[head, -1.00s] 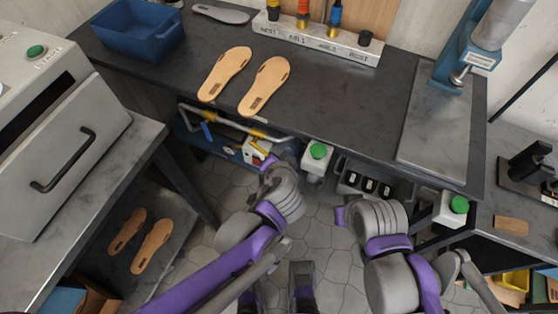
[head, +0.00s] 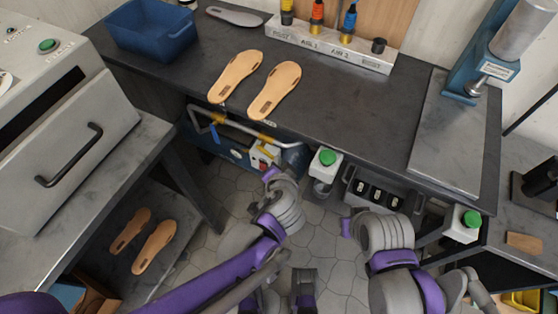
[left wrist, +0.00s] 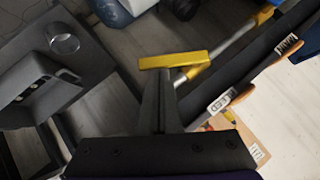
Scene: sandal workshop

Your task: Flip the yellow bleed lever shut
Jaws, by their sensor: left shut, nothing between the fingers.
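The yellow bleed lever (left wrist: 173,60) shows in the left wrist view as a flat bar lying across a grey pipe under the bench. In the head view, yellow parts (head: 265,138) show on the pipe, but which is the lever is hard to tell. My left gripper (head: 269,174) is shut and empty in front of the pipe and blue compressor. In the left wrist view its closed fingers (left wrist: 160,82) point at the lever, their tips very near it; whether they touch is unclear. My right gripper (head: 347,227) is low at the right, its jaws unclear.
The dark bench (head: 340,105) overhangs the pipe and the blue compressor (head: 234,150). A green button box (head: 327,160) hangs at the bench front, right of my left gripper. A grey press machine (head: 75,140) stands left. Tiled floor is open below.

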